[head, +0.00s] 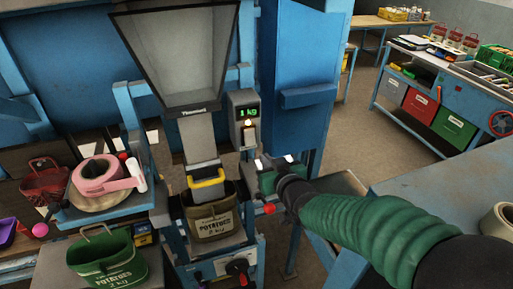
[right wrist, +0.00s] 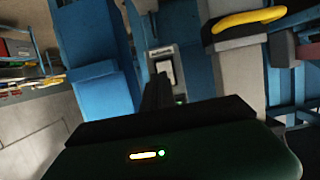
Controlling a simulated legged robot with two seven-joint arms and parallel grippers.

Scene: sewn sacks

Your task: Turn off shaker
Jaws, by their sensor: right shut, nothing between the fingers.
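The control box (head: 244,112) is grey, with a green display reading 1 kg, a small light and a switch (head: 249,135) below it. It is mounted on the blue machine beside the grey hopper (head: 175,55). My right gripper (head: 262,166) is shut and empty, a little below and right of the switch. In the right wrist view its dark fingers (right wrist: 156,92) point toward the pale switch (right wrist: 164,72) on its grey plate. Whether they touch it I cannot tell. My left gripper is not in view.
A potato sack (head: 212,217) hangs under the chute with its yellow handle (head: 206,179). A green sack (head: 105,258) and a pink tool (head: 97,176) are at left. A blue workbench (head: 460,190) is at right. Open floor (head: 385,145) lies behind it.

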